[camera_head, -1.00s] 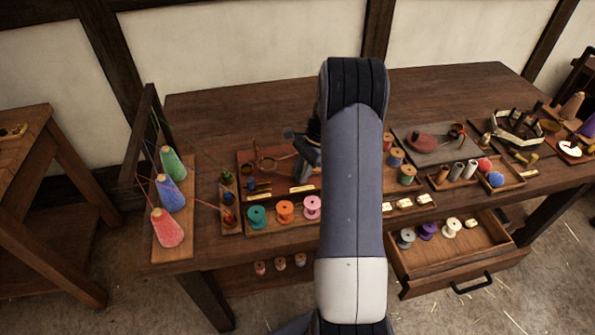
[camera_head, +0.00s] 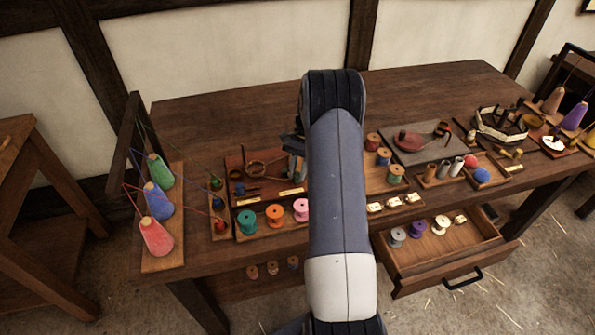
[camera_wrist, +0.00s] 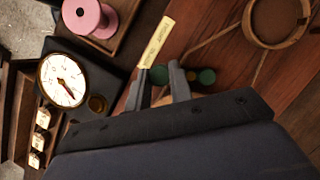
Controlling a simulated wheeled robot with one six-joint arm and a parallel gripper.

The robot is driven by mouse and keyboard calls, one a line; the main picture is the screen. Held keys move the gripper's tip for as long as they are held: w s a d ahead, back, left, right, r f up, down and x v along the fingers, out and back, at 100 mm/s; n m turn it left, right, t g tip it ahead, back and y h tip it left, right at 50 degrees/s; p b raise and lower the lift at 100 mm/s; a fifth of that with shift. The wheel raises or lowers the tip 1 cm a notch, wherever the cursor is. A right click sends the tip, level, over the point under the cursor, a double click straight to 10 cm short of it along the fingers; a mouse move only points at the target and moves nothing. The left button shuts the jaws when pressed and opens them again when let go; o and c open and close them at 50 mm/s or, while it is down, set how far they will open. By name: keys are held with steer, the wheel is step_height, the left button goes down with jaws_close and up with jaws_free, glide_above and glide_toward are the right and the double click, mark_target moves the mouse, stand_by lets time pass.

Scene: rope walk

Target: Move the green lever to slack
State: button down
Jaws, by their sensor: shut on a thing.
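In the wrist view, my gripper (camera_wrist: 161,82) has its two fingers on either side of a green knob (camera_wrist: 158,74), which looks like the green lever's end. The fingers are closed on it, and they hide most of the lever. A second green round piece (camera_wrist: 207,76) shows just right of the fingers. A pale label plate (camera_wrist: 157,40) with small lettering lies beside the fingertips; I cannot read it surely. In the head view, my arm hides the lever and most of my gripper.
A white dial (camera_wrist: 62,80) and a pink spool (camera_wrist: 90,18) are left of the fingers in the wrist view. A round wooden hoop (camera_wrist: 304,22) is at right. In the head view, thread cones (camera_head: 158,203) stand at left and an open drawer (camera_head: 430,262) juts out at front right.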

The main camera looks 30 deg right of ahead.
steer(key=c, duration=1.3)
jaws_free()
steer(key=shift+o, duration=0.2)
steer(key=v, duration=1.1)
steer(key=shift+b, duration=0.45)
steer(key=p+x, duration=0.1)
steer(key=x, duration=1)
